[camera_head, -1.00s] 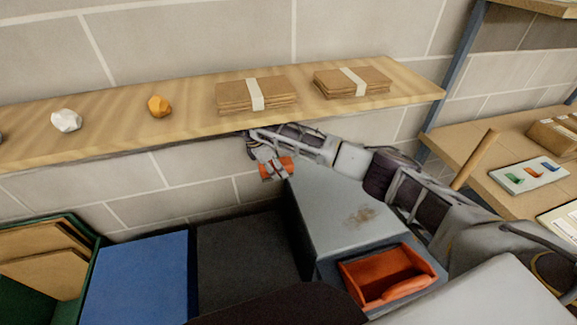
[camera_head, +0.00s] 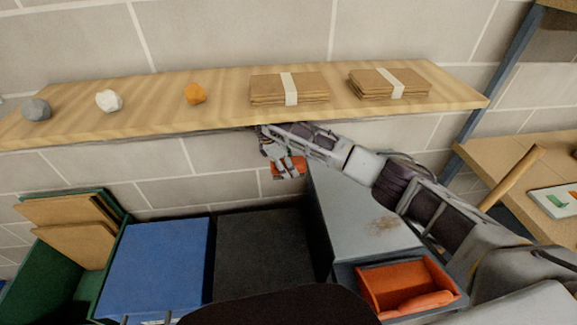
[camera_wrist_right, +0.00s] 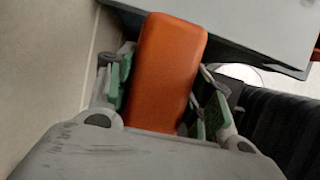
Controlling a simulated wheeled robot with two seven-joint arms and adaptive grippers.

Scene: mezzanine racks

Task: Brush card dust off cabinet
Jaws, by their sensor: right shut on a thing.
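The grey cabinet (camera_head: 352,195) stands below the wooden shelf, with a brownish dust patch (camera_head: 382,223) on its top. My right gripper (camera_head: 285,163) is at the cabinet's far left corner, just under the shelf. It is shut on an orange block-like thing (camera_head: 291,168), which also shows between its green-padded fingers in the right wrist view (camera_wrist_right: 168,70). I cannot see any bristles on it. An orange dustpan-like tray (camera_head: 388,287) with a rounded handle sits at the cabinet's near end. My left gripper is not clearly in view.
The wooden shelf (camera_head: 222,110) above holds two banded card stacks (camera_head: 288,89) (camera_head: 390,83) and several small lumps. A blue box (camera_head: 155,265), a dark box (camera_head: 262,250) and a green crate (camera_head: 40,275) with cardboard stand left. A wooden table (camera_head: 500,170) is at the right.

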